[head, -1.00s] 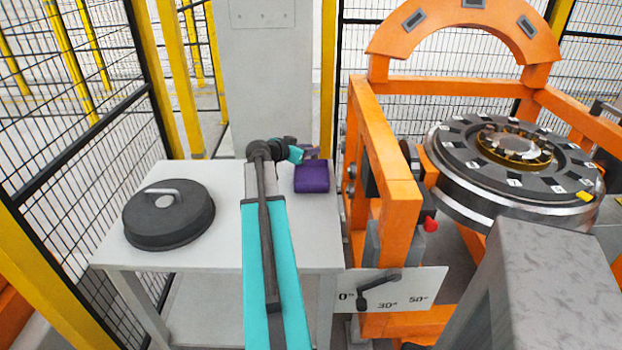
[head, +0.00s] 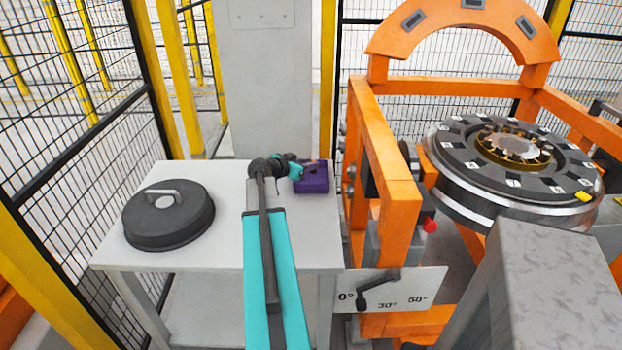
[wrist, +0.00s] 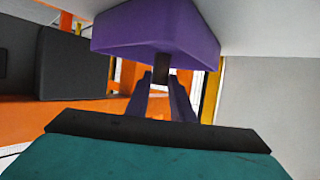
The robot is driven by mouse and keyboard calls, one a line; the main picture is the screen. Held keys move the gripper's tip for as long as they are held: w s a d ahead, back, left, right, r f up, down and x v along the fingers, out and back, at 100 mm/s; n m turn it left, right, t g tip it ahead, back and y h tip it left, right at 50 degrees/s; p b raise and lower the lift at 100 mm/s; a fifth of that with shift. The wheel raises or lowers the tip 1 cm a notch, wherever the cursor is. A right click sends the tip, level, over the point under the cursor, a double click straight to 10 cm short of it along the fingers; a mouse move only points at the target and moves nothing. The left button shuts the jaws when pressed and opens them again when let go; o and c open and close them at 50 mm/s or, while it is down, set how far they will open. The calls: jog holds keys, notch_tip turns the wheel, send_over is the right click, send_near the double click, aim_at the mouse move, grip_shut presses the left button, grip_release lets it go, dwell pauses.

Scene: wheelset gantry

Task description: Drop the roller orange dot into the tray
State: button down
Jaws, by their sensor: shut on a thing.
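The purple tray (head: 316,182) stands on the pale table, at its right back side in the head view. It also fills the top middle of the wrist view (wrist: 155,45). My gripper (wrist: 163,82) has purple fingers, close together on a small dark piece (wrist: 160,76), likely the roller. No orange dot shows on it. In the head view my gripper is at the tray, by its left and upper part. The fingers blend with the tray there, so I cannot tell whether they touch it. The tray's inside is hidden.
A round black lid with a handle (head: 168,215) lies on the left of the table (head: 215,258). An orange frame (head: 385,180) rises just right of the tray. The wheelset with its dark ring (head: 515,165) is further right. The table between lid and arm is clear.

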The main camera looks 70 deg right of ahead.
jog(key=c, duration=1.5)
grip_release()
jog(key=shift+o, duration=0.2)
jog(key=shift+a, duration=0.1)
jog(key=b+v, duration=0.3)
jog(key=v, duration=1)
jog(key=shift+a+r, duration=0.2)
jog(key=shift+a, duration=0.05)
jog(key=shift+r, duration=0.1)
